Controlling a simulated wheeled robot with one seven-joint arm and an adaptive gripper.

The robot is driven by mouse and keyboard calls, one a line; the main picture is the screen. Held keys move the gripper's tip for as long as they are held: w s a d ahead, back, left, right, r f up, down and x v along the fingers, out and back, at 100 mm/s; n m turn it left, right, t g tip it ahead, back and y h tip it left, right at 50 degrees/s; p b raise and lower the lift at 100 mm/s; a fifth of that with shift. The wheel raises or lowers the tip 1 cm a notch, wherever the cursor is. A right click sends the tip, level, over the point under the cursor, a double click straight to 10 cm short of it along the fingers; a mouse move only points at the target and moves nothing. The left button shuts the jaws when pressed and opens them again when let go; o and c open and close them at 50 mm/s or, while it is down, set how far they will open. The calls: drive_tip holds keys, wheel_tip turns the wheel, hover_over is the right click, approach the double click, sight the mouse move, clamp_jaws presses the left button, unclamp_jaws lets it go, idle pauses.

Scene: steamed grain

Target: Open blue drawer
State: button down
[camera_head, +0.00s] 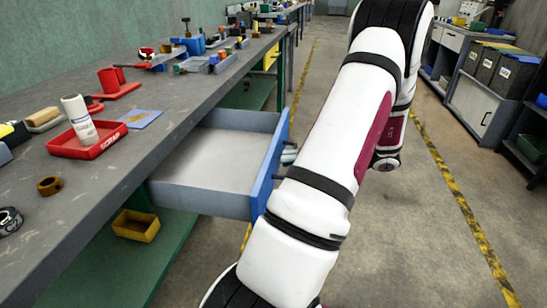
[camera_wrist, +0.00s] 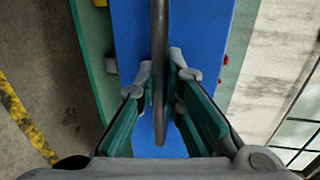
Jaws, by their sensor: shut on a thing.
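The blue drawer (camera_head: 272,168) stands pulled out from under the grey workbench, and its pale inside is empty. Its blue front fills the middle of the wrist view (camera_wrist: 207,35). A dark bar handle (camera_wrist: 159,45) runs along the front. My gripper (camera_wrist: 161,80) is shut on this handle, with one finger on each side of it. In the head view, part of my gripper (camera_head: 289,155) shows at the outer face of the drawer front; my white arm hides the rest of it.
The workbench top (camera_head: 180,100) holds a red tray (camera_head: 88,146) with a white bottle (camera_head: 77,115) and several small items. A yellow bin (camera_head: 136,226) sits on the green lower shelf (camera_head: 125,265). The aisle floor (camera_head: 425,200) to the right is clear, with yellow-black tape lines.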

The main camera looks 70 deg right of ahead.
drive_tip(key=shift+s, duration=0.5)
drive_tip(key=c, duration=1.7)
unclamp_jaws()
drive_tip(key=v, duration=1.2)
